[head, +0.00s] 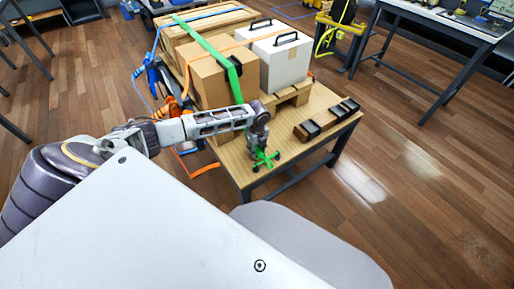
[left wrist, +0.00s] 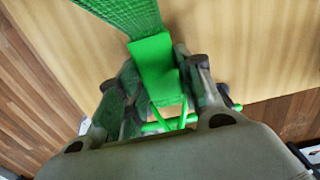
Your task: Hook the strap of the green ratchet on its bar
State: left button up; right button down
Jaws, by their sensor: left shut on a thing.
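The green strap (head: 208,48) runs over the wooden crate and the cardboard box, then down the box's front toward my left gripper (head: 258,142). In the left wrist view the strap's webbing (left wrist: 122,12) comes from the top to a bright green end piece (left wrist: 155,68). My left gripper (left wrist: 165,95) is shut on this end piece. Thin green rods (left wrist: 165,122) show just beyond and below it, partly hidden by the fingers. In the head view these rods (head: 266,160) are at the table's front edge; whether the end piece touches them I cannot tell. My right gripper is not in view.
The table (head: 310,150) bears a cardboard box (head: 212,80), a white case (head: 280,60) and a wooden crate (head: 185,45). Dark blocks (head: 328,120) lie at the right. Orange and blue straps (head: 165,85) hang at the left. Floor right of the table is clear.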

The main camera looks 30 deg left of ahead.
pick_arm(q)
jog(key=shift+w+a+f, duration=0.1)
jog(key=shift+w+a, duration=0.2)
jog(key=shift+a, duration=0.45)
jog(key=shift+w+a+f, duration=0.1)
jog(key=shift+w+a, duration=0.2)
jog(key=shift+a, duration=0.45)
dwell(0.9)
dwell(0.4)
jog(key=o, duration=1.2)
jog(key=shift+c, duration=0.2)
notch_tip(320, 180, up, 12)
jog(key=shift+d, duration=0.15)
jog(key=shift+s, duration=0.1)
